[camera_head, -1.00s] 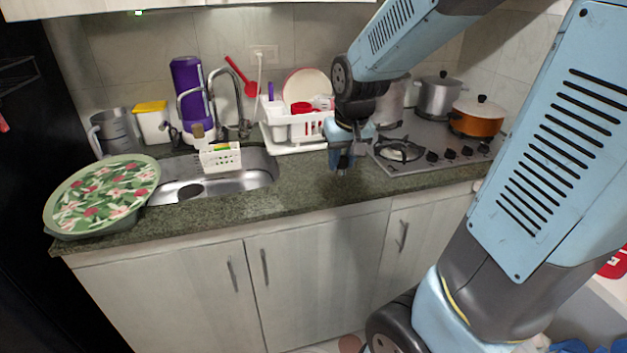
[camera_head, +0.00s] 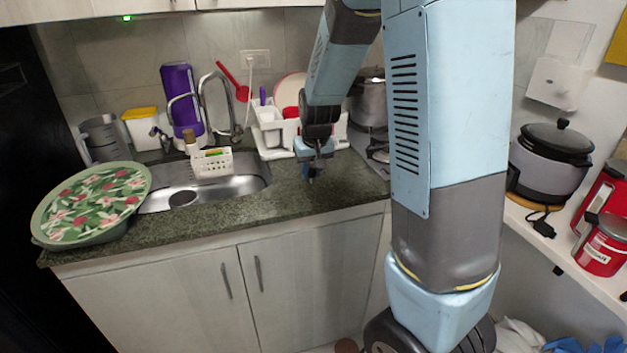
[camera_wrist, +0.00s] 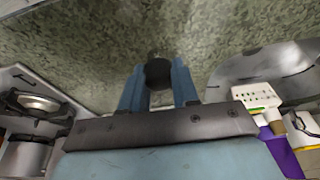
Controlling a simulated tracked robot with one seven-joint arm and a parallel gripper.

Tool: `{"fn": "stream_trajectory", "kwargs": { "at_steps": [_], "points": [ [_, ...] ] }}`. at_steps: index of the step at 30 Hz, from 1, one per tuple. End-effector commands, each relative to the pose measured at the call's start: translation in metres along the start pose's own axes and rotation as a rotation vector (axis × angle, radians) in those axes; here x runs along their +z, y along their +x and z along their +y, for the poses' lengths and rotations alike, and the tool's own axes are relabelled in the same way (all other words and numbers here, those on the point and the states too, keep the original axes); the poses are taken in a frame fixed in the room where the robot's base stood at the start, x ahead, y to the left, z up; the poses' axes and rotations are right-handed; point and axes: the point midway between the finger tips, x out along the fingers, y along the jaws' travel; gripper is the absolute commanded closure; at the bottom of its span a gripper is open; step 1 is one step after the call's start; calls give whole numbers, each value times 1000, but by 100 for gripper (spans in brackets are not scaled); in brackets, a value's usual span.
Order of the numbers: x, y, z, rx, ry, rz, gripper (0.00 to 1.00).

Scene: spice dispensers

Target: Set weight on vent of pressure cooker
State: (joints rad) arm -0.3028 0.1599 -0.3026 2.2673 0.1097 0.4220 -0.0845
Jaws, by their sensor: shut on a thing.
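My gripper (camera_head: 312,174) hangs low over the counter, in front of the dish rack and left of the stove. In the wrist view its two blue fingers (camera_wrist: 158,86) are shut on a small dark round piece, the weight (camera_wrist: 158,72), held above the green stone counter. A silver pot (camera_head: 369,100) stands on the stove, partly behind my arm; a metal pot (camera_wrist: 24,156) also shows at the lower left of the wrist view. I cannot tell whether either is the pressure cooker. No vent is visible.
The stove (camera_wrist: 38,108) lies left in the wrist view, mostly hidden by my arm in the head view. The sink (camera_head: 215,189), white dish rack (camera_head: 270,133) and green floral tray (camera_head: 92,205) stand left. A rice cooker (camera_head: 548,172) sits on the right shelf.

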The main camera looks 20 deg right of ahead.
Motion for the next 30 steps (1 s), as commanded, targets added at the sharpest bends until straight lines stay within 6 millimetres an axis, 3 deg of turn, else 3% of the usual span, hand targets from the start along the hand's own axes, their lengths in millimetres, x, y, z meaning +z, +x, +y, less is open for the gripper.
{"fn": "stream_trajectory", "kwargs": {
  "at_steps": [8,16,27,28,30],
  "points": [
    [-5,13,-1,0,0,0,100],
    [2,43,0,1,0,-2,100],
    [3,47,0,0,1,0,100],
    [3,47,0,0,1,0,69],
    [3,47,0,0,0,0,62]
  ]
}}
